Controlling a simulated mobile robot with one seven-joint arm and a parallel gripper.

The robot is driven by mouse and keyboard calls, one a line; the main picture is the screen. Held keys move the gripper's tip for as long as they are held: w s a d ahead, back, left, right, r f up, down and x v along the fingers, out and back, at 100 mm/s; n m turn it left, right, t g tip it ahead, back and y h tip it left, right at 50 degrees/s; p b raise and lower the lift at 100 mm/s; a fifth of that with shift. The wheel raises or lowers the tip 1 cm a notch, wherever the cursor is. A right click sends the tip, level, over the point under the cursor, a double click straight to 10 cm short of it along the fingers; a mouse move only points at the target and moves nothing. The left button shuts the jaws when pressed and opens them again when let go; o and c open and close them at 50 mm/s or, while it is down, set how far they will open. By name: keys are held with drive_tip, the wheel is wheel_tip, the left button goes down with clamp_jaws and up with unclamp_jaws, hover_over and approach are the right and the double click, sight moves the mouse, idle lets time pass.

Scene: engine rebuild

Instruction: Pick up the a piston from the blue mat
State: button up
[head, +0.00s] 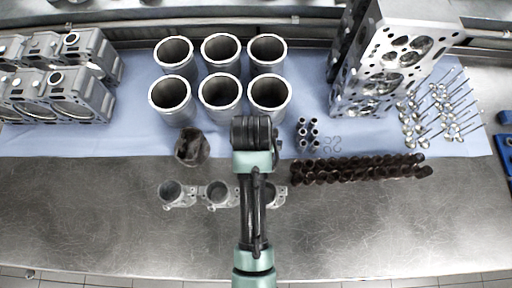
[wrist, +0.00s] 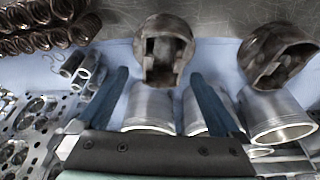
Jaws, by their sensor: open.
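In the wrist view, one brown-grey metal piston (wrist: 163,32) sits on the blue mat near its edge, with its hollow side showing. My gripper (wrist: 160,73) is open, with its two dark blue fingers on either side of the lower part of this piston in the picture. I see no contact, and the depth between them is unclear. A second piston (wrist: 278,52) lies to the right in that view. In the head view, one dark piston (head: 192,148) sits at the front edge of the blue mat (head: 128,135); my arm hides the other piston and the fingertips.
Several cylinder liners (head: 222,93) stand behind the pistons. Three small metal parts (head: 178,194) lie on the bare steel table (head: 100,230) in front. Small pins (head: 308,133), a row of dark springs (head: 360,168) and a cylinder head (head: 362,100) are to the right.

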drive_tip(key=x, duration=0.3)
drive_tip(key=shift+s+a+f+p, duration=0.25)
drive_tip(key=shift+p, duration=0.15)
drive_tip(key=shift+w+f, duration=0.25)
drive_tip(key=shift+f, duration=0.35)
drive_tip(key=shift+c, duration=0.2)
drive_tip(key=shift+r, duration=0.1)
clamp_jaws()
